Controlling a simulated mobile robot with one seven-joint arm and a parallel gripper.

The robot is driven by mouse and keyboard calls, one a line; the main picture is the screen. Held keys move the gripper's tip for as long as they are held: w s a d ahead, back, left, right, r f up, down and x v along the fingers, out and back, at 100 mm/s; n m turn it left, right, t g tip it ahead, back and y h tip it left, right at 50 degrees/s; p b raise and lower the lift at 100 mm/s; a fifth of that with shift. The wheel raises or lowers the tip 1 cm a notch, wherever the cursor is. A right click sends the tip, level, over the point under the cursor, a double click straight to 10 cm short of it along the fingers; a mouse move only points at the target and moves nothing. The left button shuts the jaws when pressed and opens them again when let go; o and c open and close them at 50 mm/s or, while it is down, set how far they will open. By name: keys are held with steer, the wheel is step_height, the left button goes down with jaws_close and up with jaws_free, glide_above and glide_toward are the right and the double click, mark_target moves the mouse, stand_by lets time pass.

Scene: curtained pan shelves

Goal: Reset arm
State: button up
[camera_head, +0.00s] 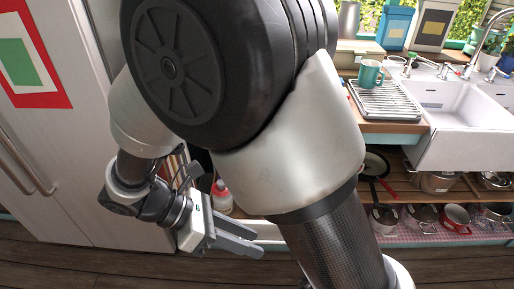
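My arm fills the middle of the head view, with its large dark joint and pale links close to the camera. My gripper (258,245) hangs at the lower left of the arm, pointing right and slightly down. Its two grey fingers look apart, with nothing seen between them. It is in front of the low shelving and above the wooden floor. Part of the shelving behind it is hidden by my arm.
A white cabinet (75,150) stands at left. At right is a sink (465,120) and a drying rack (385,103) with a teal mug (370,74). Pans and pots, including a red pot (456,217), sit on lower shelves. Wooden floor (120,265) shows in front.

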steer(key=d+r+m+t+y+p, duration=0.2)
steer(key=d+r+m+y+p, duration=0.3)
steer(key=d+r+m, duration=0.3)
steer(key=d+r+m+t+y+p, duration=0.3)
steer(key=d+r+m+y+p, duration=0.2)
steer(key=r+m, duration=0.9)
steer(key=w+d+r+p, duration=0.1)
steer(key=d+r, duration=0.2)
steer(key=r, duration=0.3)
steer(key=shift+r, duration=0.4)
